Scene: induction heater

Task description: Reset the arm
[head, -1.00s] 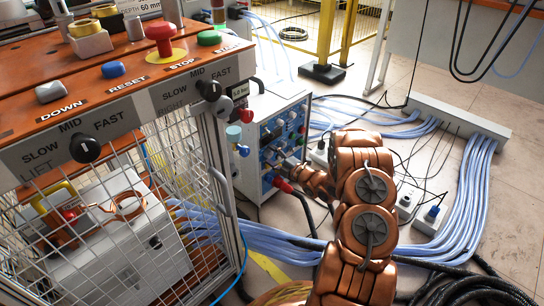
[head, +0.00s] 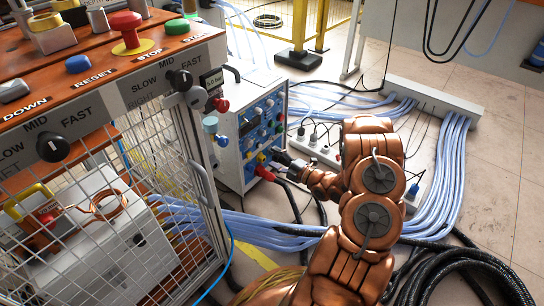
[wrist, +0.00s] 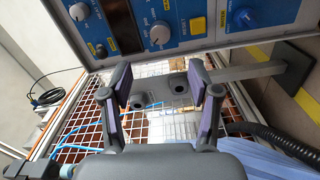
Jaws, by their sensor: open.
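My gripper (wrist: 158,98) is open and empty in the wrist view, its two fingers apart with purple inner pads. It faces the blue front panel (wrist: 190,22) of the heater unit, which carries white knobs and a yellow button. In the head view my copper-coloured arm stands at the centre right. My gripper (head: 284,162) shows there as a small dark shape close to the power unit (head: 250,125), partly hidden by the arm. I cannot tell whether it touches the unit.
A wire-mesh cage (head: 160,200) with an orange control desk (head: 60,75) stands at the left. Light-blue hoses (head: 455,165) run along the floor to a grey channel (head: 430,100). Black corrugated hoses (head: 470,270) lie at the lower right. Bare floor (head: 505,190) shows at the far right.

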